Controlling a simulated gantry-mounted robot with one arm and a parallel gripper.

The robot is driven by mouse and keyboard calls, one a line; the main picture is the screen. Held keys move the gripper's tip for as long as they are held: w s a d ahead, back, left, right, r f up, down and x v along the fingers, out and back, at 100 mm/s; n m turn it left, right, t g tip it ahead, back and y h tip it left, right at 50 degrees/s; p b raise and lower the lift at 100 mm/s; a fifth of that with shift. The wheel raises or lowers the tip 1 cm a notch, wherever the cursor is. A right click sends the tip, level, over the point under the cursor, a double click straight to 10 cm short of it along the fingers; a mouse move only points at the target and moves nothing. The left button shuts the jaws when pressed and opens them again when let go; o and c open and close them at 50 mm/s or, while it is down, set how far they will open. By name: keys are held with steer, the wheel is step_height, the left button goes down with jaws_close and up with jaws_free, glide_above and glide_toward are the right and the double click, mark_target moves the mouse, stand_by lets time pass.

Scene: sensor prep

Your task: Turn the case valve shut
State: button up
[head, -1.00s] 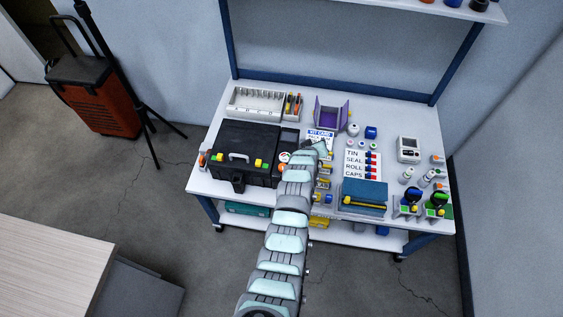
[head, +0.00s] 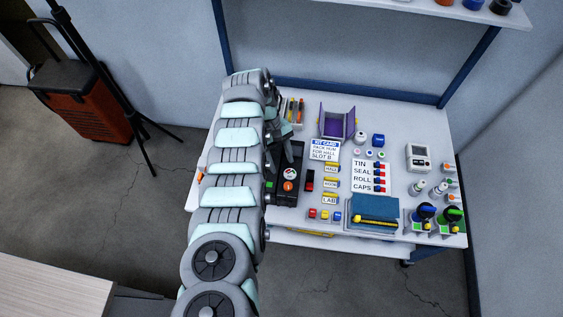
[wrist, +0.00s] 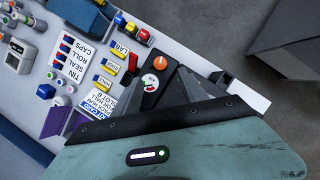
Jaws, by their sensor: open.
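A black panel (head: 287,197) at the right side of the black case carries an orange round knob (head: 288,186), which looks like the case valve, and a red-and-white gauge (head: 290,174). In the wrist view the orange knob (wrist: 160,63) shows a pale mark, with the gauge (wrist: 150,83) beside it. In the head view my gripper (head: 287,148) is just behind the gauge. My arm hides most of the case.
The kit card (head: 324,150), a label sheet (head: 371,176), a purple open box (head: 337,122) and a blue case (head: 374,212) stand right of the panel. A white meter (head: 418,157) is farther right.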

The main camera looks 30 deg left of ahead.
mark_target(288, 185)
steer(key=b+x, duration=0.1)
steer(key=x, duration=0.9)
steer(key=shift+f+b, duration=0.3)
steer(key=shift+f, duration=0.1)
steer(key=shift+c, duration=0.2)
jaws_close()
